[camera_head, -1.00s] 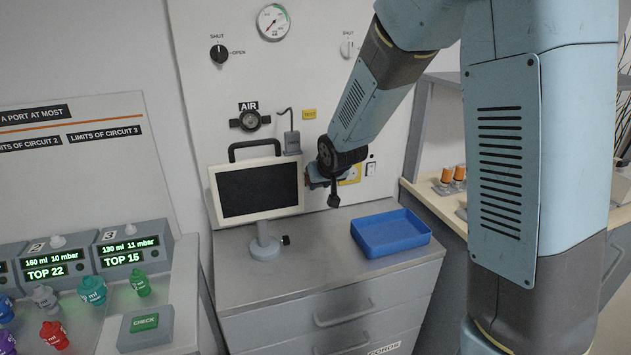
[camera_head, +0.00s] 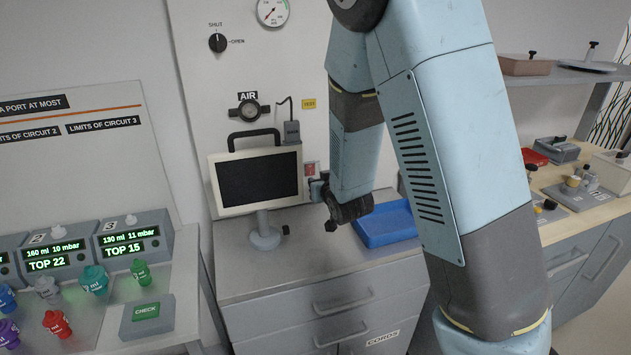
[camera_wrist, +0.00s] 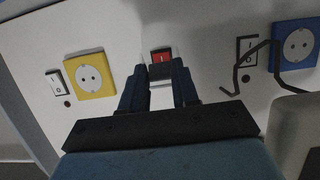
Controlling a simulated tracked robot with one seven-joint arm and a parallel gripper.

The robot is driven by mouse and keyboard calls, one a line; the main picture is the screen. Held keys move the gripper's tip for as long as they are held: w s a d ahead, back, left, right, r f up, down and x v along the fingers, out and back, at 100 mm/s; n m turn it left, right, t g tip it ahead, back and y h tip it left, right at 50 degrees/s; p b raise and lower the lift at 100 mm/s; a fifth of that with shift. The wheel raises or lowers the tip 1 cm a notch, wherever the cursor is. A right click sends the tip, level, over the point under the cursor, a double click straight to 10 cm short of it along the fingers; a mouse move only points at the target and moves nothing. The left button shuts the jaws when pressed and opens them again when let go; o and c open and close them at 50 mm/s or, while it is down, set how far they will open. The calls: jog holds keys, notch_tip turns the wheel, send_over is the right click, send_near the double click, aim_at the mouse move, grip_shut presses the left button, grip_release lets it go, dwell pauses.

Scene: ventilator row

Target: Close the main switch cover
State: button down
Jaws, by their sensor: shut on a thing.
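The red main switch (camera_wrist: 161,56) sits on the white wall panel and shows between my fingertips in the wrist view. It also shows as a small red patch (camera_head: 309,168) beside the monitor in the head view. My gripper (camera_wrist: 160,82) is in front of it, with one dark finger on each side. In the head view my gripper (camera_head: 319,189) is close to the panel. A pale piece, which looks like the main switch cover (camera_wrist: 161,84), lies between the fingers, and they are shut on it. Most of the cover is hidden, and its exact angle cannot be told.
A yellow socket (camera_wrist: 90,75) and a blue socket (camera_wrist: 297,45) flank the switch, with a bent dark cable (camera_wrist: 246,68) near the blue one. The monitor (camera_head: 256,181) stands close beside my gripper. A blue tray (camera_head: 384,226) lies under my arm on the cabinet.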

jog(key=shift+w+a+f+t+y, duration=0.15)
jog(key=shift+f+t, duration=0.25)
jog(key=shift+t, duration=0.2)
jog(key=shift+w+a+f+t+y, duration=0.15)
jog(key=shift+f+t, duration=0.25)
jog(key=shift+t, duration=0.2)
jog(key=c, duration=0.8)
grip_release()
jog(key=shift+w+d, duration=0.1)
jog(key=shift+c, duration=0.2)
